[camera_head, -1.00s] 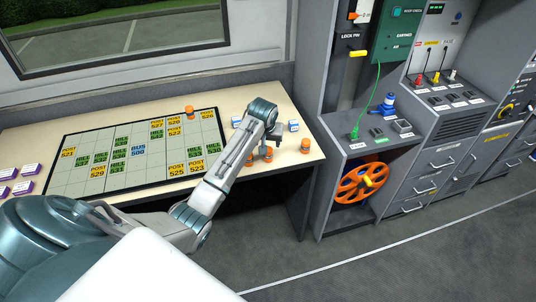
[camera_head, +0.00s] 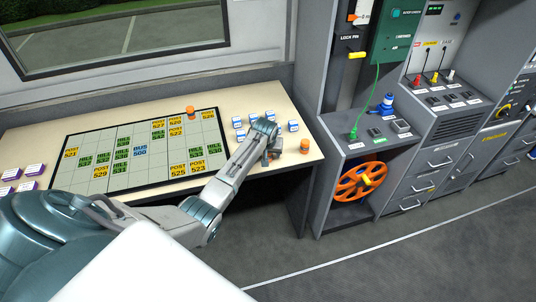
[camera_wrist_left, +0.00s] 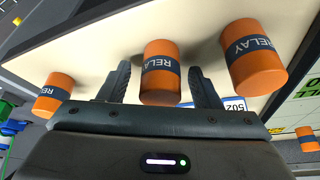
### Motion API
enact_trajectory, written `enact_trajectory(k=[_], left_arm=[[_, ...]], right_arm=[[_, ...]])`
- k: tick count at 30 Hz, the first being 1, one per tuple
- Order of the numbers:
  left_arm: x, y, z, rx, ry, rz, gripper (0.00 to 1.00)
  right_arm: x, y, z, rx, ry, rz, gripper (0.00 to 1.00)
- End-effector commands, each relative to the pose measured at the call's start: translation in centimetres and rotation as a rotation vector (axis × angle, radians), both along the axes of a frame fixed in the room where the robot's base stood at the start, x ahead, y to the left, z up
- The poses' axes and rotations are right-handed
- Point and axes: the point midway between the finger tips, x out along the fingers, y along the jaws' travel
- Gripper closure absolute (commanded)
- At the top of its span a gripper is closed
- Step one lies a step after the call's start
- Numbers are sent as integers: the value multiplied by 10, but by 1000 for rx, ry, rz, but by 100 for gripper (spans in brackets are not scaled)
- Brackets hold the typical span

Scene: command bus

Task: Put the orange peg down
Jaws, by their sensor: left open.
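In the wrist view, an orange peg (camera_wrist_left: 160,88) with a dark RELAY band stands between the two fingers of my left gripper (camera_wrist_left: 162,85). The gripper is open, with a gap on each side of the peg. A similar orange peg (camera_wrist_left: 253,62) is to the right and another (camera_wrist_left: 53,95) to the left, both outside the fingers. In the head view, my left gripper (camera_head: 268,155) is low at the desk's front right, and hides the pegs by it. One orange peg (camera_head: 304,146) stands to its right, another (camera_head: 190,112) on the board's far edge. My right gripper is not seen.
The dark-framed board (camera_head: 75,180) with yellow, green and blue labels covers the desk's middle. Several blue-and-white blocks (camera_head: 237,122) stand behind the gripper. Purple-and-white blocks (camera_head: 33,169) lie at the left. A grey cabinet (camera_head: 322,190) stands right of the desk.

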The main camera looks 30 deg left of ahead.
Motion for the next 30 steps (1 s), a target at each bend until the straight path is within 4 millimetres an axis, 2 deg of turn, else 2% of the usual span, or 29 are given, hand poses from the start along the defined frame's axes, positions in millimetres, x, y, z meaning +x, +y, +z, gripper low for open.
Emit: enact_trajectory(k=[3, 4, 9, 12, 23, 26, 30], left_arm=[[0, 0, 0, 0, 0, 0, 42], [0, 0, 0, 0, 0, 0, 46], [0, 0, 0, 0, 0, 0, 80], [0, 0, 0, 0, 0, 0, 94], [0, 0, 4, 1, -2, 1, 94], [1, 0, 12, 0, -3, 1, 94], [2, 1, 33, 3, -6, 1, 94]], right_arm=[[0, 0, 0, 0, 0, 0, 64], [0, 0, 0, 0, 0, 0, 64], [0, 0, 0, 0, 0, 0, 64], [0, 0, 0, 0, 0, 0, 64], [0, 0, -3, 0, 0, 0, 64], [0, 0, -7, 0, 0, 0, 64], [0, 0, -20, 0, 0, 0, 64]])
